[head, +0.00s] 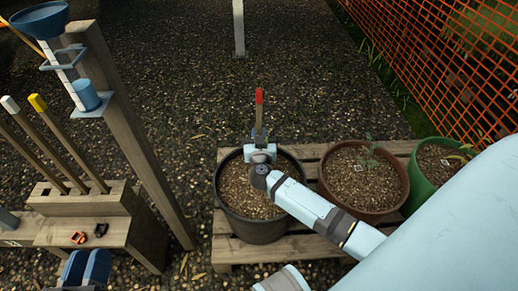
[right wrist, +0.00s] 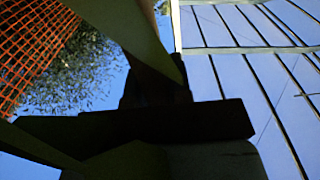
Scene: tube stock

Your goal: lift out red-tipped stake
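The red-tipped stake (head: 259,97) stands upright over the black pot (head: 227,211) in the head view. Its red top is clear, and its lower part is hidden behind my right gripper. My right gripper (head: 259,132) reaches over the pot, its blue fingers close on both sides of the stake, and looks shut on it. Whether the stake's foot is in the soil cannot be seen. The right wrist view shows mostly dark shapes against the sky. My left gripper (head: 85,268) is low at the left, its two blue fingers apart and empty.
A brown pot (head: 392,205) and a green pot (head: 417,190) with seedlings stand right on the wooden pallet (head: 232,251). At left, a wooden rack (head: 80,201) holds white- and yellow-tipped stakes beside a post with a blue funnel (head: 40,20). Orange netting (head: 440,60) runs behind.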

